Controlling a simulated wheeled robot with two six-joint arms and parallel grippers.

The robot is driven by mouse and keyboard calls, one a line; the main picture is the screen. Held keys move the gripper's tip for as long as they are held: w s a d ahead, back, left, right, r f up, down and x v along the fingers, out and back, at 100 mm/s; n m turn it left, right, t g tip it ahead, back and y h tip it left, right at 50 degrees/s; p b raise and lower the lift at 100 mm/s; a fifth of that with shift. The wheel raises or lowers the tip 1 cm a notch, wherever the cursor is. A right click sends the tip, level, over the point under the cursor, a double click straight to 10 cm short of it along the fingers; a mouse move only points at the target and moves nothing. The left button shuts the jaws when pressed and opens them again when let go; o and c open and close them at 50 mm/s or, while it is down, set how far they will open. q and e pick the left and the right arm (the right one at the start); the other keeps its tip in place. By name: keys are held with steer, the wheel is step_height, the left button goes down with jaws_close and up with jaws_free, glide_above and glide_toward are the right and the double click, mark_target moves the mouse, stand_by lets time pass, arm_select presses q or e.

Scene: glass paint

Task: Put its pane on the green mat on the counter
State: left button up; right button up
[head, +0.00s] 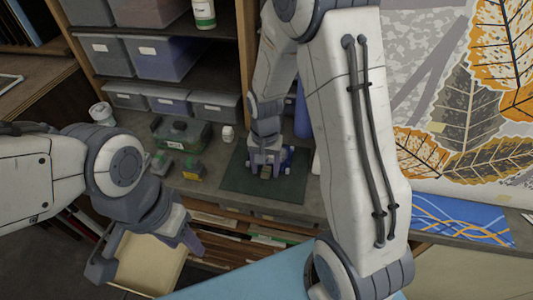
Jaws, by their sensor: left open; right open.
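The green mat (237,181) lies on the counter in the middle of the head view. My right gripper (267,168) is over the mat, pointing down, with its jaws open. Something small and blue with pale parts (289,157) shows on the mat beside and behind the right gripper; I cannot tell whether it is a pane. My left gripper (145,262) is open at the lower left, in front of the counter and away from the mat.
Storage bins (155,57) fill the shelves behind. A cream tray (150,262) shows below the counter. A blue patterned panel (462,220) lies right.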

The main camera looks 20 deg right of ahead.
step_height(320, 180, up, 10)
steer(key=r+b, duration=0.1)
steer(key=s+a+r+n, duration=0.1)
steer(key=s+a+n, duration=0.5)
steer(key=s, duration=0.4)
steer(key=s+a+r+n+y, duration=0.1)
steer(key=s+a+n, duration=0.6)
steer(key=s, duration=0.3)
steer(key=shift+n, duration=0.5)
